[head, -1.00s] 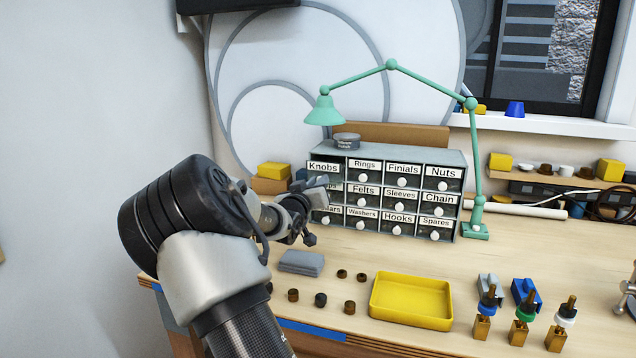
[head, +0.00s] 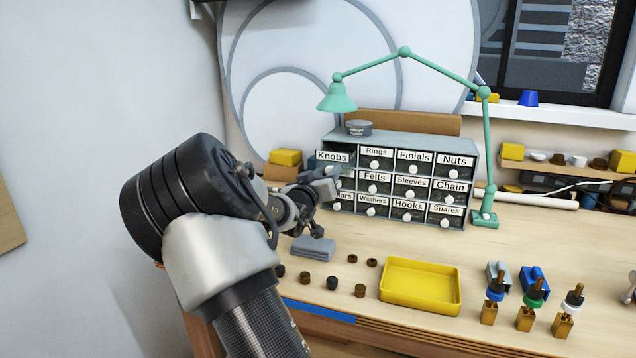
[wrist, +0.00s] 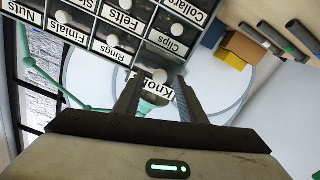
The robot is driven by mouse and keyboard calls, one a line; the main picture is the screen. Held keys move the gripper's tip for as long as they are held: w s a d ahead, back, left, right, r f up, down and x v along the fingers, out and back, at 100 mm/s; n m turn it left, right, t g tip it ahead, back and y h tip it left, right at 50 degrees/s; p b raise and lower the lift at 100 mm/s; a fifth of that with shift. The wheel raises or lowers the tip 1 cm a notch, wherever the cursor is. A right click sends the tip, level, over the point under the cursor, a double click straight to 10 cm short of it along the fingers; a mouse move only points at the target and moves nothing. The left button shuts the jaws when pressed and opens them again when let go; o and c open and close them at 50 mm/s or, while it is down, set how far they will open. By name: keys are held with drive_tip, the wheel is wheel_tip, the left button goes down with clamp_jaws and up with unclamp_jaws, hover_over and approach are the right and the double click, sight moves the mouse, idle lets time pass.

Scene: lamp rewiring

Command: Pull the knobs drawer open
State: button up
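The drawer labelled Knobs (head: 332,157) is at the top left of the grey cabinet (head: 420,145). Its front seems to stand slightly forward of its neighbours; how far is hard to tell. In the wrist view its pale round knob (wrist: 160,76) shows between my two fingers, with a visible gap on each side. My gripper (wrist: 158,82) is open and faces the drawer front; one finger covers part of the Knobs label. In the head view my gripper (head: 332,176) is just below the Knobs label and hides the drawer's knob and part of the drawer beneath.
A green lamp (head: 404,53) arches over the cabinet. A round tin (head: 359,128) sits on top. Yellow and brown boxes (head: 285,158) stand left of the cabinet. In front lie a grey cloth stack (head: 312,248), several small dark knobs (head: 332,283) and a yellow tray (head: 420,287).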

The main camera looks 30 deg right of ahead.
drive_tip(key=p+v, duration=0.2)
drive_tip(key=v, duration=1.5)
